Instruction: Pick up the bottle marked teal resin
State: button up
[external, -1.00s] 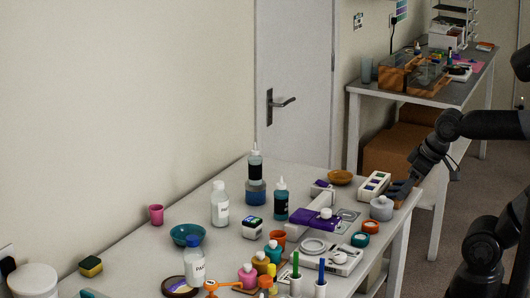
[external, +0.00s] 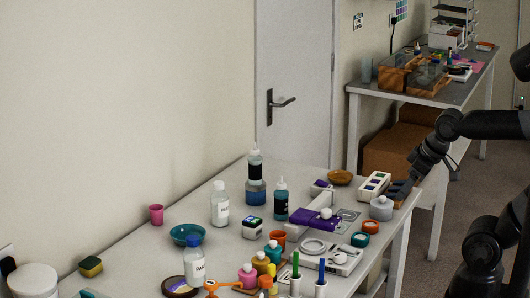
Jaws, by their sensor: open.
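Several bottles could match, and I cannot read a teal resin marking on any. A dark teal bottle with a pale nozzle (external: 281,203) stands upright mid-table. Behind it, another dark-labelled bottle (external: 255,168) appears above a blue container (external: 256,192); I cannot tell whether it stands on it or behind it. A small teal bottle with a pale cap (external: 273,250) stands nearer the front, beside yellow and pink ones. My gripper (external: 399,190) is open at the table's right end, by the grey lidded jar, apart from all these bottles. Its fingertips are small and dark in view.
The grey jar (external: 381,208), a white rack with coloured slots (external: 373,186) and an orange bowl (external: 340,177) are near my gripper. A purple item (external: 314,219) lies between it and the bottles. A white bottle (external: 220,205) stands further left. The left-rear tabletop is mostly clear.

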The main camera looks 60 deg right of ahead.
jog(key=n+g, duration=0.1)
jog(key=n, duration=0.1)
send_over(283, 193)
jog(key=s+d, duration=0.2)
jog(key=s, duration=0.1)
notch_tip(283, 193, down, 5)
jog(key=shift+y, duration=0.4)
jog(key=x, duration=1)
jog(key=shift+d+f, duration=0.1)
jog(key=shift+f, duration=0.3)
jog(key=c, duration=1.2)
jog(key=shift+r, duration=0.1)
